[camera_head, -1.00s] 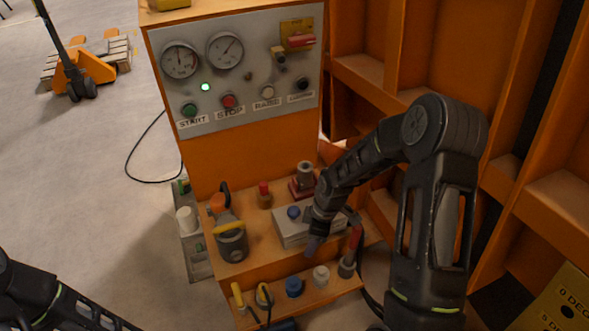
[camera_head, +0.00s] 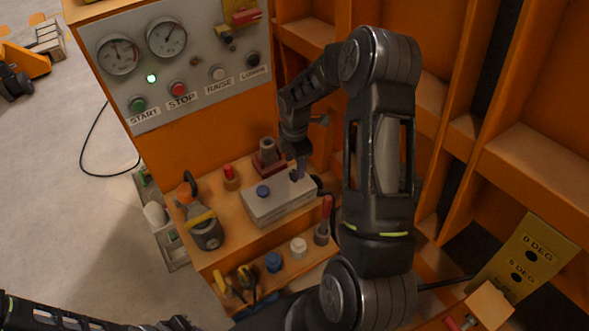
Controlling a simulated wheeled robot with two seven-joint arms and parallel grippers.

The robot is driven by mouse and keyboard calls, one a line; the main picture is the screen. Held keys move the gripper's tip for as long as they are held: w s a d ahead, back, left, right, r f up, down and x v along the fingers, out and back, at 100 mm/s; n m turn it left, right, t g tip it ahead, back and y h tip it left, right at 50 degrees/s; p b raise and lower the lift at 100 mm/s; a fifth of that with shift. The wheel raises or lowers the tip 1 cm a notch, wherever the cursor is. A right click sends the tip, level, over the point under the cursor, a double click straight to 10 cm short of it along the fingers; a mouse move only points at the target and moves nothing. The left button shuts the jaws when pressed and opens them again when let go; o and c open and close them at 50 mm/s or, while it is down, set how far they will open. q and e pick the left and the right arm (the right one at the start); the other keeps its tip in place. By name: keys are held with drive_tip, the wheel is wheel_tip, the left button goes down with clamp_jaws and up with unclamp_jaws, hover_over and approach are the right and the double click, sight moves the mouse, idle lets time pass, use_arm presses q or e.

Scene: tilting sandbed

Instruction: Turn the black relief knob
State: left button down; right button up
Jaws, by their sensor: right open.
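A grey block (camera_head: 284,206) with a blue knob (camera_head: 263,191) on top lies on the cabinet's wooden shelf. A small black knob (camera_head: 318,184) shows at the block's right end; I take it for the black relief knob. My right gripper (camera_head: 298,172) hangs over the back right part of the block, just left of the black knob. It is open, and I see nothing held in it; its fingers are small and partly hidden, and I cannot tell if they touch anything. My left arm shows at the bottom left, but its gripper is out of view.
The orange cabinet (camera_head: 205,155) carries a panel of gauges and buttons. A red-handled tool (camera_head: 326,212) stands right of the block, near my forearm. A grey pump-like part (camera_head: 206,232) stands at left on the shelf. Orange ribbed walls close in the right side.

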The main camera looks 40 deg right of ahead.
sight(295, 173)
drive_tip(key=shift+f, duration=2.1)
drive_tip(key=shift+c, duration=0.6)
clamp_jaws()
